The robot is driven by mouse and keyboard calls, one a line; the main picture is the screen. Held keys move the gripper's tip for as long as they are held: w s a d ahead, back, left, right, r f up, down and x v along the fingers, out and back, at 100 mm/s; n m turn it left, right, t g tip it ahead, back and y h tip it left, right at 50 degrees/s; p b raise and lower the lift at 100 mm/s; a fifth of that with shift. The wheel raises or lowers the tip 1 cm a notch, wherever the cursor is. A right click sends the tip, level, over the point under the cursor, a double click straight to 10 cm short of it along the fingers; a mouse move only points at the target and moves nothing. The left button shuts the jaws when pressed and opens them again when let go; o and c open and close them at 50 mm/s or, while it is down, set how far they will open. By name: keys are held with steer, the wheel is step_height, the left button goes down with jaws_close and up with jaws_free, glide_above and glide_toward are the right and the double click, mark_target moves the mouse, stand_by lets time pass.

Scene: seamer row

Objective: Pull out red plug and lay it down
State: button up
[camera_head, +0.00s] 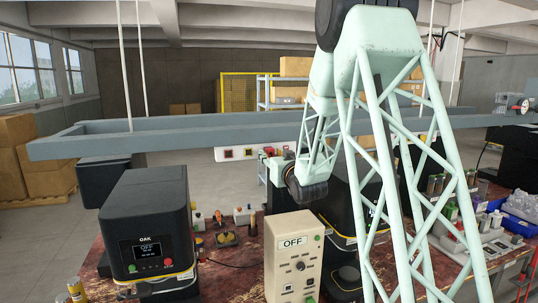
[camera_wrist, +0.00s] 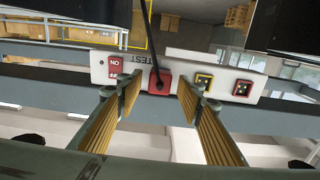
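The red plug (camera_wrist: 159,83) sits in a white socket strip (camera_wrist: 221,76), with a black cord rising from it in the wrist view. My gripper (camera_wrist: 159,93) is open, with one finger on each side of the plug. The fingers appear apart from it, and I cannot tell whether their tips reach its depth. In the head view the strip (camera_head: 223,154) hangs beyond the table, near the end of my arm. The red plug (camera_head: 268,151) appears small there beside my gripper (camera_head: 279,162), whose fingers are too small to judge.
On the strip, a red switch (camera_wrist: 115,68) and yellow (camera_wrist: 204,80) and red (camera_wrist: 242,88) sockets flank the plug. A grey beam (camera_head: 220,136) crosses behind the table. A black OAK machine (camera_head: 150,225) and a beige OFF box (camera_head: 293,262) stand on the red-brown table (camera_head: 226,280).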

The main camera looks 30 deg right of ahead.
mark_target(270, 153)
steer(key=shift+w+d+b, duration=0.2)
steer(key=shift+w+b, duration=0.25)
steer(key=shift+w, duration=0.75)
steer(key=shift+b, duration=1.4)
stand_by(1.0)
steer(key=shift+c, duration=0.7)
steer(key=c, duration=1)
steer(key=shift+o, duration=0.2)
steer(key=shift+s+f, duration=0.1)
steer(key=shift+s, duration=0.15)
steer(key=shift+s+a+b, duration=0.1)
steer(key=shift+s+b, duration=0.3)
steer(key=shift+b, duration=0.2)
steer(key=shift+s+a+b, duration=0.2)
steer(key=shift+s+b, duration=0.75)
steer(key=shift+s, duration=0.25)
steer(key=shift+s+a+b, duration=0.15)
steer(key=shift+s+b, duration=0.8)
steer(key=shift+s, duration=0.2)
steer(key=shift+a, duration=0.15)
